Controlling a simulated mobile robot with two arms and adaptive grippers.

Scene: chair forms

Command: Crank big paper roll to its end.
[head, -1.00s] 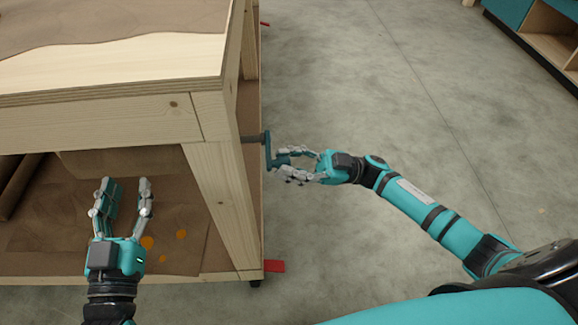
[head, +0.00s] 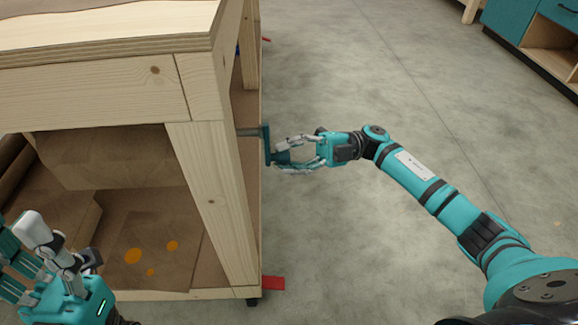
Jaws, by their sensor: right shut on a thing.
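The crank (head: 266,145) is a dark teal arm on a grey shaft that sticks out of the right side of the wooden workbench (head: 95,90). My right gripper (head: 280,154) is to its right and is shut on the crank's handle, which is mostly hidden between the fingers. Brown paper (head: 105,157) hangs under the bench top. A brown roll (head: 14,165) shows in part at the left, and I cannot tell whether it is the big one. My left gripper (head: 28,250) is at the lower left, its fingers apart and empty, in front of the bench.
Brown paper with orange spots (head: 133,256) lies on the bench's lower shelf. A red piece (head: 273,283) is on the floor by the bench's front right leg (head: 213,200). A teal cabinet (head: 510,28) stands at the upper right. The grey floor between is clear.

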